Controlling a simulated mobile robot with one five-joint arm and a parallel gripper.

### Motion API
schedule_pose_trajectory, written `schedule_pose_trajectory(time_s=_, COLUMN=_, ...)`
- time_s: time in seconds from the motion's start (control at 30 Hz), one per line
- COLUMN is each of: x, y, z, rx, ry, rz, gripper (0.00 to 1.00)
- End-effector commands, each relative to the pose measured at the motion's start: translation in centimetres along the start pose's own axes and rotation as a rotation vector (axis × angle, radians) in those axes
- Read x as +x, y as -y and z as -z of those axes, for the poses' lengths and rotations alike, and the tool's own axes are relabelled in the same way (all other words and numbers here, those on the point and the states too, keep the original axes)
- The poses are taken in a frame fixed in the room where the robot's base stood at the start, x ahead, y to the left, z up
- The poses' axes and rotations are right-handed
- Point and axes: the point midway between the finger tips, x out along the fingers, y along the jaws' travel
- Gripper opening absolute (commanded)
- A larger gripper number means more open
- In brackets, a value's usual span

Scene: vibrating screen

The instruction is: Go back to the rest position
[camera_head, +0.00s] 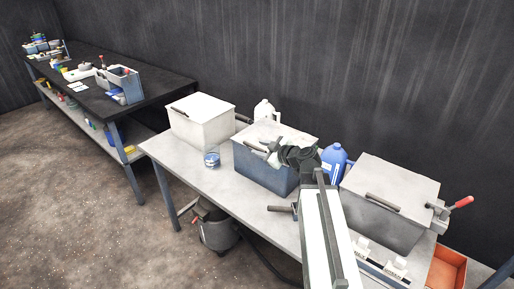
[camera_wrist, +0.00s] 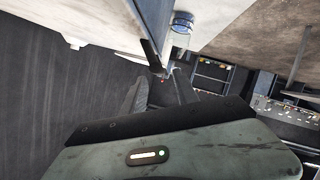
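My gripper (camera_head: 268,150) is at the end of my arm, above the grey-lidded blue box (camera_head: 264,178) in the middle of the near table. In the head view its tips are close to the dark handle on the lid's front edge, and I cannot tell whether they touch it. In the wrist view the gripper's dark fingers (camera_wrist: 160,82) point away from the camera, with a dark bar (camera_wrist: 150,54) just beyond their tips. Whether the fingers are spread or closed on that bar is unclear.
The near table (camera_head: 180,157) also holds a white box (camera_head: 202,122), a small blue-lidded jar (camera_head: 211,159), a white jug (camera_head: 265,110), a blue jug (camera_head: 334,163) and a large grey box (camera_head: 388,200) with a red-handled clamp. A black workbench (camera_head: 110,83) stands at the back left. Floor is clear at left.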

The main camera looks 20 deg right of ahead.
Motion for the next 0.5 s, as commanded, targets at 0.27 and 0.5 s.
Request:
schedule_pose_trajectory(time_s=0.27, x=-1.18, y=-0.41, z=0.28, rx=-0.003, ry=-0.001, rz=0.003, gripper=0.36)
schedule_pose_trajectory(time_s=0.5, x=-1.11, y=-0.32, z=0.32, rx=-0.003, ry=-0.002, rz=0.004, gripper=0.36)
